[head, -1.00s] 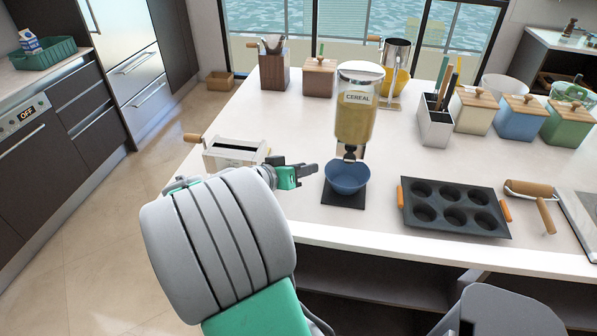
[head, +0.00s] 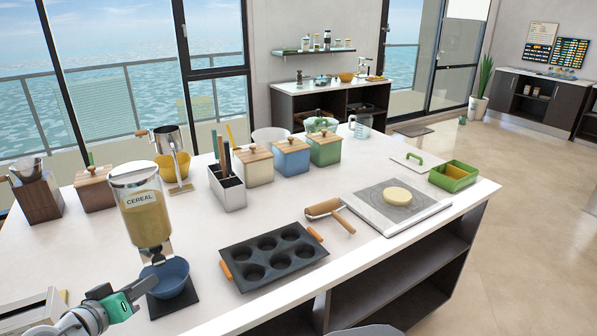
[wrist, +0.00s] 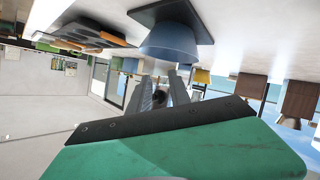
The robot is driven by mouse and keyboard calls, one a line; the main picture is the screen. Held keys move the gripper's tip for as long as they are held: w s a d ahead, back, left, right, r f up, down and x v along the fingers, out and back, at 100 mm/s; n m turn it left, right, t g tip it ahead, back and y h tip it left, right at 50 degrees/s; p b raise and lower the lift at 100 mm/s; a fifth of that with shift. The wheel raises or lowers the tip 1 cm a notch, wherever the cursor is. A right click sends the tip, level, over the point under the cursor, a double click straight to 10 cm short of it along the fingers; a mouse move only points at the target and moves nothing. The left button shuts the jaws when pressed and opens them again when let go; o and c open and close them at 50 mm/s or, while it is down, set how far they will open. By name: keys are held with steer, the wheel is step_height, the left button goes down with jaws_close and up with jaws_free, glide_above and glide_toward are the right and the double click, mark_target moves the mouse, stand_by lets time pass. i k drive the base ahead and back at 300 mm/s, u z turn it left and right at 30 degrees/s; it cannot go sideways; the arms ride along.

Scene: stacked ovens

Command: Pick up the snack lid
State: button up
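A flat, pale lid with a green handle (head: 416,159), which looks like the snack lid, lies on the far right part of the white counter. An open green box (head: 454,175) with yellow inside sits just to its right. My gripper (head: 146,287) is at the lower left in the head view, near the blue bowl (head: 166,277) and far from the lid. In the wrist view, its two fingers (wrist: 166,92) stand apart with nothing held between them. I cannot make out the lid in the wrist view.
The cereal dispenser (head: 146,217) stands above the bowl. A dark muffin pan (head: 273,257), a rolling pin (head: 322,208) and a white board with a round dough piece (head: 397,196) lie between my gripper and the lid. Wood-lidded canisters (head: 291,157) line the back.

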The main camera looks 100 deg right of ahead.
mark_target(412, 162)
steer(key=z, duration=4.5)
